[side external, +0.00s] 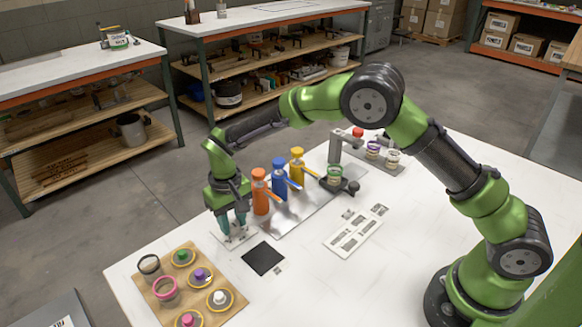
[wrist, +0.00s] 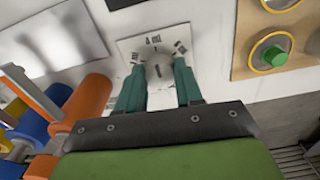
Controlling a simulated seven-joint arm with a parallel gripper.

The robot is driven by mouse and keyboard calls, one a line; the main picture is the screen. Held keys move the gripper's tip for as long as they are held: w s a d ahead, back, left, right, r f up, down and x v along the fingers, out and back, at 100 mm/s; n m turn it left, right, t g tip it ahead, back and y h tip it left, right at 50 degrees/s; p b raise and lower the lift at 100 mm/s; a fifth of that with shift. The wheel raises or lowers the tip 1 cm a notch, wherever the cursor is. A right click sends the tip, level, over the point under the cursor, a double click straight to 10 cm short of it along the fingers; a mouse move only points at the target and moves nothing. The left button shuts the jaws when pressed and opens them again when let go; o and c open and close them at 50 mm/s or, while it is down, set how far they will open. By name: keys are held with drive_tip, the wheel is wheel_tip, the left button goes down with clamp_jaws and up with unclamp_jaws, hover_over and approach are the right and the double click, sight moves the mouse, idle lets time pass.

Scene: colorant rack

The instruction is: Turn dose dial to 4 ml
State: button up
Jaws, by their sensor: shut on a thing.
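The dose dial has a pale round knob (wrist: 160,73) on a white square plate (wrist: 128,46). The plate also shows under my gripper in the side view (side external: 226,243). The knob's exact pointer setting is unclear.
Orange (side external: 260,194), blue (side external: 280,182) and yellow (side external: 297,166) dispensers stand close beside my gripper. A wooden board (side external: 211,307) with coloured caps lies at the front. A black square (side external: 264,258) and a white label card (side external: 355,233) lie on the table. A cup (side external: 334,176) stands behind.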

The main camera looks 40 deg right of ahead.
sight(236, 225)
idle(0.4)
drive_tip(key=o, duration=1)
drive_tip(key=shift+o, duration=0.2)
wheel_tip(236, 225, up, 17)
drive_tip(key=shift+w, duration=0.1)
drive_tip(key=s+d+r+m+t, duration=0.1)
drive_tip(key=s+d+r+t, duration=0.1)
drive_tip(key=s+d, duration=0.3)
drive_tip(key=s+d+r+m+t+y, duration=0.1)
drive_tip(key=s+d, duration=0.4)
drive_tip(key=s, duration=0.7)
drive_tip(key=s+d+r+m+t+y, duration=0.1)
drive_tip(key=s+d+r+t, duration=0.2)
drive_tip(key=s, duration=0.5)
drive_tip(key=shift+s+d+t, duration=0.15)
drive_tip(key=shift+d+t, duration=0.45)
drive_tip(key=shift+d, duration=0.5)
